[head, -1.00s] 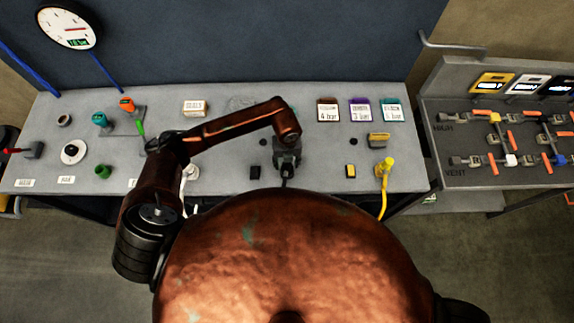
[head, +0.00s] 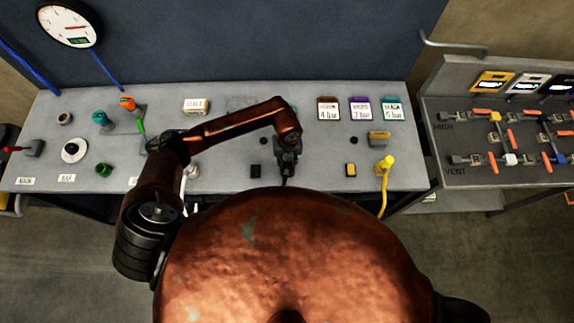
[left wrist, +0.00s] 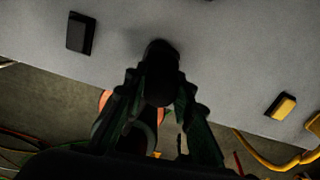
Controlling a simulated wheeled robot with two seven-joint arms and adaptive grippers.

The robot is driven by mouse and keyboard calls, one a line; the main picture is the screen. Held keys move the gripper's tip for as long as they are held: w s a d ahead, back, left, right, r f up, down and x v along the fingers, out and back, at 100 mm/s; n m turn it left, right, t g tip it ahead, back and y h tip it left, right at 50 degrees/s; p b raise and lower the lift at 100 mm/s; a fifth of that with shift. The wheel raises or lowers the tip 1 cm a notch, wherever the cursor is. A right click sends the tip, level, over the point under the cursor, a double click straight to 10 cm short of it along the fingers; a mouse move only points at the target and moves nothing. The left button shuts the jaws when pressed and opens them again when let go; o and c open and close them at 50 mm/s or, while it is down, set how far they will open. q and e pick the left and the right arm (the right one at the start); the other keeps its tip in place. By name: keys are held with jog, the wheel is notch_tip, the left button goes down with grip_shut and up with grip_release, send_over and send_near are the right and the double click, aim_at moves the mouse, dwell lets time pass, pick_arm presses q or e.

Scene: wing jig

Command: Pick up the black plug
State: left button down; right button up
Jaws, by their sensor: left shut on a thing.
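My left gripper (head: 287,172) is over the front edge of the grey bench, pointing down. In the left wrist view its two dark fingers (left wrist: 160,112) close from both sides on the black plug (left wrist: 160,65), a dark rounded piece. The plug's lower part is hidden between the fingers, and I cannot tell whether it still touches the bench. In the head view the gripper hides most of the plug. My right gripper is not in view.
A black block (head: 255,171) lies left of the gripper and a black-and-yellow block (head: 350,170) lies right of it. A yellow plug with a cable (head: 387,165) stands farther right. Labelled cards (head: 360,109) stand at the back. A valve panel (head: 480,180) is at far right.

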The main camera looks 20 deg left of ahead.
pick_arm(q)
jog(key=shift+w+r, duration=0.1)
jog(key=shift+r, duration=0.4)
notch_tip(320, 180, up, 2)
jog(key=shift+r+b, duration=0.1)
jog(key=shift+b, duration=0.3)
jog(key=s+r+b, duration=0.2)
jog(key=s+r, duration=1.1)
jog(key=s, duration=0.1)
jog(key=shift+a, duration=0.35)
jog(key=shift+f, duration=0.1)
